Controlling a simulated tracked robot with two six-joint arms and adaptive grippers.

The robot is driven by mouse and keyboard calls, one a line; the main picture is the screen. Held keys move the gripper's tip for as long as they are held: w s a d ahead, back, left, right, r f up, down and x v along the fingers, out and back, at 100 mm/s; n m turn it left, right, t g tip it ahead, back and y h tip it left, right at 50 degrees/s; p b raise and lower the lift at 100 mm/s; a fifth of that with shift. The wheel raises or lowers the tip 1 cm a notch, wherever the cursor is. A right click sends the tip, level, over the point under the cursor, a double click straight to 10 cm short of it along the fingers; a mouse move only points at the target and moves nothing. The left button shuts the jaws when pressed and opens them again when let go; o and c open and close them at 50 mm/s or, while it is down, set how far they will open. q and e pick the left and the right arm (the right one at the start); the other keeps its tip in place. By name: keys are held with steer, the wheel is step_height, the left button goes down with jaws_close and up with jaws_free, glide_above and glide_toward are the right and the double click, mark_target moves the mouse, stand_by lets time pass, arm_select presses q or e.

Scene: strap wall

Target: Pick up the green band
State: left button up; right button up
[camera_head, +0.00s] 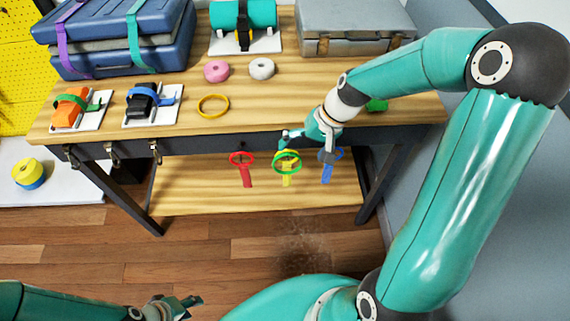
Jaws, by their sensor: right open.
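A green band (276,163), seen as a ring, shows below the front edge of the table, over a yellow piece (287,181). My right gripper (308,146) is open just above and to the right of this ring. Its one finger reaches toward the top of the ring, and the other is near a blue ring piece (326,174). I cannot tell whether a finger touches the green band. My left gripper (180,304) is low at the bottom left, far from the band; its opening is unclear.
A red ring piece (246,178) is left of the green band. The wooden table (240,115) holds a yellow ring (213,115), pink (216,63) and white rolls (261,66), and strapped cases (120,30). A lower shelf (200,190) lies beneath.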

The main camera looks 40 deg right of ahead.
mark_target(288, 172)
steer(key=x, duration=0.7)
steer(key=shift+w+a+f, duration=0.1)
steer(key=shift+w+a, duration=0.05)
steer(key=shift+w, duration=0.15)
steer(key=c, duration=0.6)
steer(key=shift+c, duration=0.2)
